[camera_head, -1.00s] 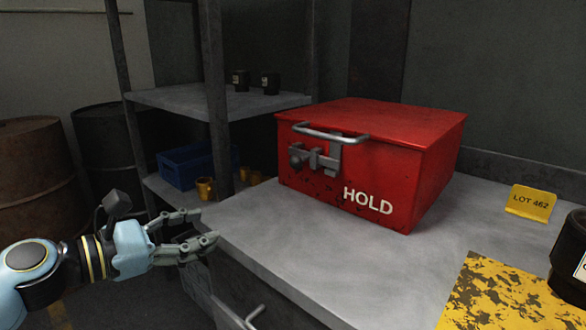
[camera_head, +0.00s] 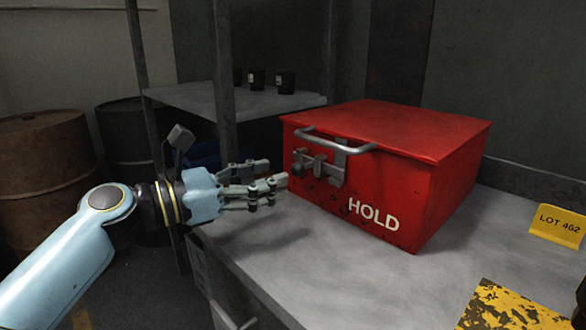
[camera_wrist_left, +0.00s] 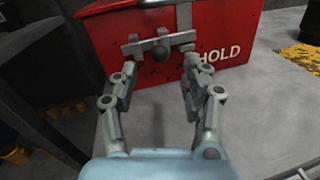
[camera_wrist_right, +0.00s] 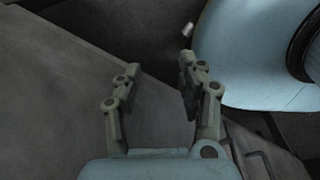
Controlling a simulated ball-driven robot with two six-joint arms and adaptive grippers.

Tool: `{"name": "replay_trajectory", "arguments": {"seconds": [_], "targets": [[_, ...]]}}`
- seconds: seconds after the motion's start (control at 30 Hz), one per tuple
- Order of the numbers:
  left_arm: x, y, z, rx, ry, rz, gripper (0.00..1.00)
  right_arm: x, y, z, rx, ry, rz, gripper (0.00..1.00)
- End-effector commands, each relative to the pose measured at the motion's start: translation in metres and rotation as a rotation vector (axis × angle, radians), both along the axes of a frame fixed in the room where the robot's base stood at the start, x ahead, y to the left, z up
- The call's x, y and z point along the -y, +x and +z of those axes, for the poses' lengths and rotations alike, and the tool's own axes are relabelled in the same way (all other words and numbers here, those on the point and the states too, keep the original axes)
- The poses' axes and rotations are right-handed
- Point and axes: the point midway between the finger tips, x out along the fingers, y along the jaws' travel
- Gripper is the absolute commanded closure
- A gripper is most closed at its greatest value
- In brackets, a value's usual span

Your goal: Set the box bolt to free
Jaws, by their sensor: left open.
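A red box (camera_head: 400,180) marked HOLD stands on the grey bench. The grey box bolt (camera_head: 316,166) with a round knob is on its front face, below the bar handle (camera_head: 334,140) of the lid. The bolt also shows in the left wrist view (camera_wrist_left: 158,45), with its knob between and beyond the fingertips. My left gripper (camera_head: 280,182) is open and empty, just left of the bolt and apart from it. My right gripper (camera_wrist_right: 160,75) shows only in its own wrist view, with its fingers apart and nothing between them.
A yellow LOT 462 sign (camera_head: 557,226) stands on the bench (camera_head: 330,265) at the right, near a worn yellow patch (camera_head: 515,308). A shelf (camera_head: 235,100) with black cups is behind at the left. Rusty barrels (camera_head: 40,165) stand further left. The bench in front of the box is clear.

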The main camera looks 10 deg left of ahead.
Motion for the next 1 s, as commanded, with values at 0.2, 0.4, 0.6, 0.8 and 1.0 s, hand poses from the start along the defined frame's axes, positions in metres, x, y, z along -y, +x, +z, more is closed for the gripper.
{"name": "replay_trajectory", "arguments": {"seconds": [0.2,0.4,0.6,0.8,1.0], "targets": [[0.027,0.027,0.000,0.001,-0.002,0.002,0.53,-0.005,-0.002,-0.001,-0.004,0.006,-0.002,0.60],[0.036,0.037,0.000,0.000,0.000,0.002,0.53,-0.005,-0.001,-0.001,-0.002,0.006,-0.002,0.60],[0.037,0.038,-0.001,-0.001,0.001,0.001,0.53,-0.005,0.002,-0.001,0.002,0.005,-0.002,0.60],[0.037,0.037,-0.001,-0.001,0.001,0.001,0.71,-0.003,0.002,-0.001,0.003,0.003,-0.002,0.60],[0.037,0.037,-0.001,-0.001,0.001,0.001,0.97,0.000,0.002,-0.001,0.004,0.000,0.000,0.60]]}}
